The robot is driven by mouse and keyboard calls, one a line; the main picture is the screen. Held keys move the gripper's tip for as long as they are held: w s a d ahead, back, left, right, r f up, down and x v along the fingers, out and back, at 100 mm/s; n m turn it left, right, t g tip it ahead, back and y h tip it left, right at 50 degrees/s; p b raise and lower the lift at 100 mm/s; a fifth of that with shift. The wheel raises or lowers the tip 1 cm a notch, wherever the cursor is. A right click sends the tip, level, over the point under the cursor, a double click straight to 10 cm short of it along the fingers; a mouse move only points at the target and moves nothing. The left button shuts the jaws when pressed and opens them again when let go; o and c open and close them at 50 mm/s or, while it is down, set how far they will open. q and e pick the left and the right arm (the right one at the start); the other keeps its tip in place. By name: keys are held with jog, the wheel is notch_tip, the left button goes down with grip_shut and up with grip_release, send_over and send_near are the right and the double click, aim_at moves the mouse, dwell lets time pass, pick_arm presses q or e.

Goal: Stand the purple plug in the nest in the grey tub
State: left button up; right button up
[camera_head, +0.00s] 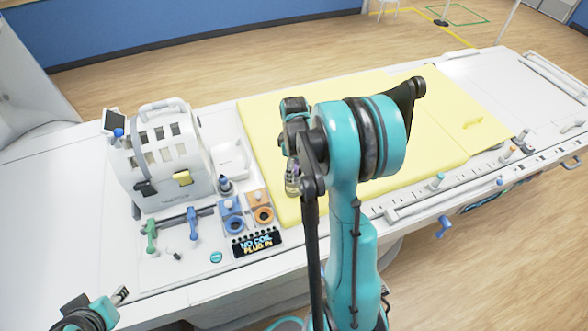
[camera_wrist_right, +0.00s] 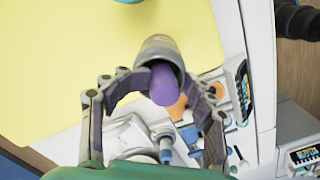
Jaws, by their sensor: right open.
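The purple plug (camera_wrist_right: 163,88), a rounded purple body with a grey metal collar, is between the fingers of my right gripper (camera_wrist_right: 166,82) in the right wrist view. These fingers are open around it, and I cannot tell whether they touch it. In the head view the plug (camera_head: 292,180) shows beside my right arm, by the yellow pad's edge; the arm hides most of that hand. A pale grey tub (camera_head: 231,158) stands left of it; I cannot make out the nest inside. My left gripper (camera_head: 118,296) is only partly in view at the lower left, its jaws unclear.
Blue (camera_head: 232,214) and orange (camera_head: 261,206) sockets sit in front of the tub, with a dark plug (camera_head: 225,185) near them. A display (camera_head: 256,242) reads "NO COIL PLUG IN". A white coil housing (camera_head: 160,155) stands left. The yellow pad (camera_head: 440,130) is mostly clear.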

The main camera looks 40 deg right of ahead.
jog(key=shift+s+a+r, duration=0.1)
jog(key=shift+s+r, duration=0.05)
jog(key=shift+r, duration=0.35)
notch_tip(320, 180, up, 12)
jog(key=shift+f, duration=0.25)
dwell(0.3)
jog(key=s+a+f+m+t+b, duration=0.2)
jog(key=s+a+f+b, duration=0.1)
jog(key=a, duration=0.4)
jog(key=s+a+f+m+t+b, duration=0.2)
jog(key=s+a+f+b, duration=0.2)
jog(key=a, duration=0.3)
jog(key=s+a+f+m+t+b, duration=0.2)
jog(key=s+a+f+t+b, duration=0.1)
jog(key=a, duration=0.4)
notch_tip(320, 180, down, 2)
jog(key=s+b, duration=0.1)
jog(key=b, duration=0.1)
jog(key=shift+a+m+b, duration=0.15)
jog(key=shift+m+b, duration=0.2)
jog(key=shift+m, duration=0.05)
jog(key=shift+f, duration=0.1)
